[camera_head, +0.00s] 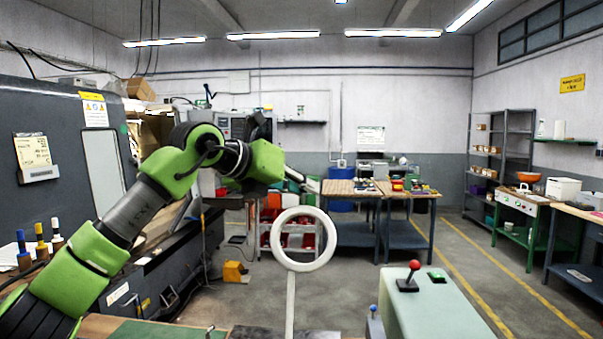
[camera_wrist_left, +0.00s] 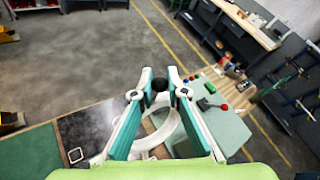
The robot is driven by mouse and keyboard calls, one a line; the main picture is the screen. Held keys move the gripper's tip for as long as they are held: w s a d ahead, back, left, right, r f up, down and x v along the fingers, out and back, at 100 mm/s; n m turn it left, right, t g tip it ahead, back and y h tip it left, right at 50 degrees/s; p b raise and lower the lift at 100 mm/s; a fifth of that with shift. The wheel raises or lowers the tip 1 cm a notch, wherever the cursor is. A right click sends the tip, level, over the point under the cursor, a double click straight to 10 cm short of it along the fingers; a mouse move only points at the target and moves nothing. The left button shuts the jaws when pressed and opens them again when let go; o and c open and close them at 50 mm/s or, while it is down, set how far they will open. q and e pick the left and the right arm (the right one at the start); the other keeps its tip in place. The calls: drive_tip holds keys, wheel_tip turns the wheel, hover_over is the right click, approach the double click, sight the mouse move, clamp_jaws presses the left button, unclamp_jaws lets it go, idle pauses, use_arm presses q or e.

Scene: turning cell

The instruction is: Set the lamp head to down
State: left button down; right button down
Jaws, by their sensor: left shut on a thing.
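The lamp head is a white ring (camera_head: 303,239) on a thin white post, standing upright in front of me in the head view. In the left wrist view the ring (camera_wrist_left: 176,128) shows below and between the fingers. My left gripper (camera_head: 304,182) reaches in from the left, just above the ring. In the left wrist view the fingertips of the left gripper (camera_wrist_left: 160,82) are close together with a small dark piece between them. The exact contact with the lamp head is hard to make out. My right gripper is not in view.
A pale green console (camera_head: 440,310) with a red-knobbed lever (camera_head: 414,266) and a green button (camera_head: 437,277) stands at the right of the lamp. A lathe (camera_head: 60,170) fills the left. Workbenches (camera_head: 352,187) stand behind.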

use_arm(q)
drive_tip(key=shift+w+f, duration=0.3)
drive_tip(key=shift+w, duration=0.2)
drive_tip(key=c, duration=2)
unclamp_jaws()
drive_tip(key=shift+r, duration=0.15)
